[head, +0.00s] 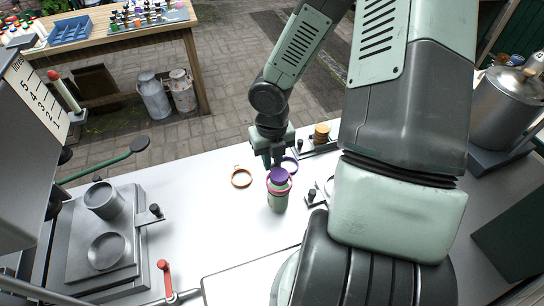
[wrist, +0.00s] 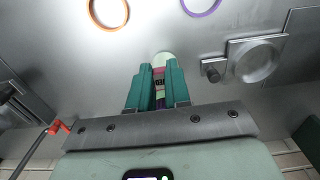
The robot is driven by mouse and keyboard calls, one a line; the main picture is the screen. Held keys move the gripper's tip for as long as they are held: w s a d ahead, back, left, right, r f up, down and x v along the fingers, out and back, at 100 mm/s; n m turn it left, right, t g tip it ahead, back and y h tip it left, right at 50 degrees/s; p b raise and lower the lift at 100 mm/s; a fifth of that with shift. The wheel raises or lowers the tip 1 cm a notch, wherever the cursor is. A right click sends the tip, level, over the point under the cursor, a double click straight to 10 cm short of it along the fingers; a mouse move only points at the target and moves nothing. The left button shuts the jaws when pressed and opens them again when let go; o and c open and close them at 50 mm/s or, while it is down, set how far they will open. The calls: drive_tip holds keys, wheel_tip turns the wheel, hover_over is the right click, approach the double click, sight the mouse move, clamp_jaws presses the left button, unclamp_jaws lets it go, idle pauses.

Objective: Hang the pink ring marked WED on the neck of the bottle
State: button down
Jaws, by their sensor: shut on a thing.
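The pale green bottle (head: 278,203) with a purple cap (head: 278,174) stands upright on the white worktop. The pink ring (head: 279,190) shows around the bottle's upper part, just below the cap; I cannot tell whether it rests on the bottle. My gripper (head: 274,163) is just behind the bottle's top, pointing down. In the wrist view my gripper (wrist: 159,85) is shut on the pink ring, whose pink part with dark lettering (wrist: 158,76) shows between the green fingers. The lettering is too small to read surely. The bottle's pale green body (wrist: 162,59) shows beyond it.
An orange ring (head: 241,178) lies left of the bottle, and a purple ring (head: 289,165) lies close behind it. A grey fixture with round cups (head: 107,250) stands at the left. A small holder with an orange stack (head: 321,134) is behind right.

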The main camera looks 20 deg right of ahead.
drive_tip(key=c, duration=0.9)
unclamp_jaws()
drive_tip(key=shift+r, duration=3.5)
drive_tip(key=shift+f, duration=3.55)
